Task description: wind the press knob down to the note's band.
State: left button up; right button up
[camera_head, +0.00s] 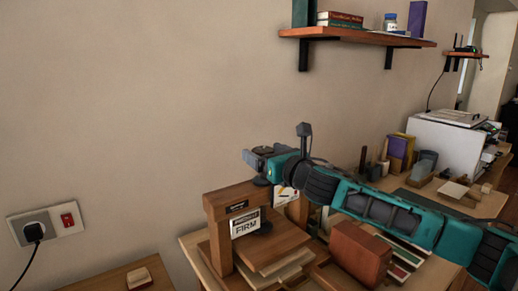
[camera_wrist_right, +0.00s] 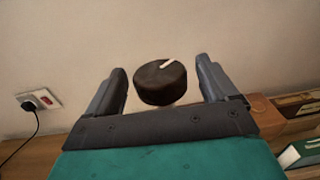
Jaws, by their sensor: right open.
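The press knob (camera_wrist_right: 160,82) is a dark round knob with a white pointer line, seen in the right wrist view. It stands between the two open fingers of my right gripper (camera_wrist_right: 160,85), with a gap on each side. In the head view my right gripper (camera_head: 256,160) is above the wooden press (camera_head: 218,207); the knob is mostly hidden there. A note (camera_head: 245,222) on the press reads "FIRM", with a darker band above that word. A dark screw foot (camera_head: 264,228) shows under the beam, above a wooden board (camera_head: 270,243). My left gripper is not in view.
A reddish-brown block (camera_head: 360,252) and books (camera_head: 405,256) lie right of the press, under my right arm. A wall socket (camera_head: 38,226) with a plugged cable is at left. A shelf (camera_head: 350,34) hangs above.

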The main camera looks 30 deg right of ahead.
aim_at(259, 150)
jog(key=shift+w+a, duration=0.2)
jog(key=shift+w, duration=1.35)
jog(key=shift+c, duration=0.2)
jog(key=c, duration=0.9)
